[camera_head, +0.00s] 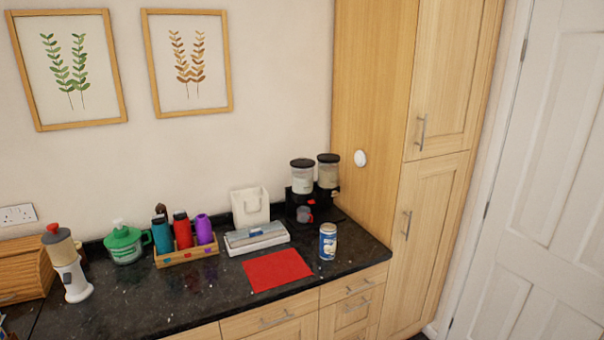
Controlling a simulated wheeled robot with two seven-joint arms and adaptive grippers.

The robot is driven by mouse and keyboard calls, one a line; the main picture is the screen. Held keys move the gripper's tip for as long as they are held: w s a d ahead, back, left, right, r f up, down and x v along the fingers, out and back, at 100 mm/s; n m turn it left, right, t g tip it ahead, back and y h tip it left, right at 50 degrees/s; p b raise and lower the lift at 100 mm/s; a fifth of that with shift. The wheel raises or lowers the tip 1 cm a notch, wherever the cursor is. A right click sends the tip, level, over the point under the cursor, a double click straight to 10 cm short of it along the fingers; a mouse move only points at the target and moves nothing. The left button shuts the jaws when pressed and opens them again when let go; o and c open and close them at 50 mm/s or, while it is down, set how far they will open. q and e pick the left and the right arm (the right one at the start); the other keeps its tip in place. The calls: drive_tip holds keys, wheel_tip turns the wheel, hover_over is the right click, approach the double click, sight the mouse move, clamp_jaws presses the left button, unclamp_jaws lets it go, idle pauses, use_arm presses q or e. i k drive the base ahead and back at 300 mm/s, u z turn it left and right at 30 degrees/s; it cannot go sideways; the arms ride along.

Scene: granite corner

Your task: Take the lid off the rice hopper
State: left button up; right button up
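A black dispenser (299,205) with two clear hoppers stands at the back right of the counter, close to the wooden cabinet. The left hopper (302,182) holds something whitish and has a black lid (302,163) on it. The right hopper (327,177) holds something more beige and also has a black lid (328,158) on. I cannot tell for sure which one holds rice. A small cup (304,214) sits at the dispenser's front. Neither of my grippers is in view.
On the dark counter (200,297) are a red mat (277,270), a can (328,242), a box (256,237), a white holder (250,207) and a bottle caddy (187,254). The front left counter is mostly clear.

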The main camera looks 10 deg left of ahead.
sight(302, 162)
drive_tip(key=z, duration=0.3)
drive_tip(key=i, duration=1.85)
drive_tip(key=z, duration=0.05)
